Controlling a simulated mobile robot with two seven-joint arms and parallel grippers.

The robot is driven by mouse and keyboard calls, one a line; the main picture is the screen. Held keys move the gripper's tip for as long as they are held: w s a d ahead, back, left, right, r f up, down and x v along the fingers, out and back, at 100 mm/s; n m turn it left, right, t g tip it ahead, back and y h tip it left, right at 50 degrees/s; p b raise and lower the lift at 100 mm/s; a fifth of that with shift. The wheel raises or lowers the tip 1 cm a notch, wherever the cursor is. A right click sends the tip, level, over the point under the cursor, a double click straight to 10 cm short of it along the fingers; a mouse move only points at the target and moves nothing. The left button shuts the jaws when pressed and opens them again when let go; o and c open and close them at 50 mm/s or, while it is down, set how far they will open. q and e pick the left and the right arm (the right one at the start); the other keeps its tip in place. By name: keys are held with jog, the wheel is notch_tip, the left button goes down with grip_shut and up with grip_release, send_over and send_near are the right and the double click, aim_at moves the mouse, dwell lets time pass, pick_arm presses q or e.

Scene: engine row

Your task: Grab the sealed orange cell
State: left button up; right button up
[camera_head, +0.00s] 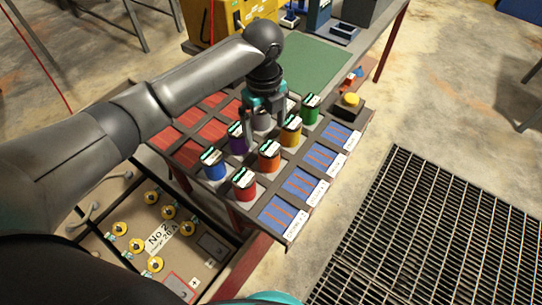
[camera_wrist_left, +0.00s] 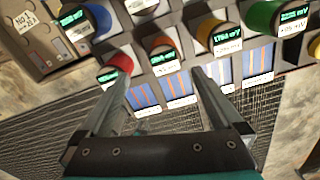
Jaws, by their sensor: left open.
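The orange cell (camera_head: 269,158) stands upright in the rack, with red to its lower left and yellow to its upper right in the head view. It carries a dark label cap with green marking; I cannot tell whether it is sealed. My left gripper (camera_head: 264,128) is open and points down, above and behind the orange cell, close to the grey cell (camera_head: 262,121). In the left wrist view, the orange cell (camera_wrist_left: 161,46) shows beyond the gap between the open fingers (camera_wrist_left: 162,72), apart from them. The left finger overlaps the red cell (camera_wrist_left: 118,63). My right gripper is out of view.
Blue (camera_head: 214,168), purple (camera_head: 238,139), yellow (camera_head: 291,132) and green (camera_head: 310,110) cells stand close around. Blue labelled slots (camera_head: 300,185) line the rack's front, red slots (camera_head: 205,130) its back. A yellow button box (camera_head: 350,101) sits to the right.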

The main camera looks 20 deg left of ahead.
aim_at(269, 147)
pick_arm(q)
notch_tip(269, 147, down, 4)
jog(key=shift+f, duration=0.1)
jog(key=f, duration=0.1)
jog(key=f+b, duration=0.1)
jog(key=f, duration=0.2)
jog(key=shift+w+d+f, duration=0.15)
jog(key=shift+d+f, duration=0.15)
jog(key=shift+d, duration=0.1)
jog(key=shift+f, duration=0.45)
grip_shut()
jog(key=shift+w+r, duration=0.1)
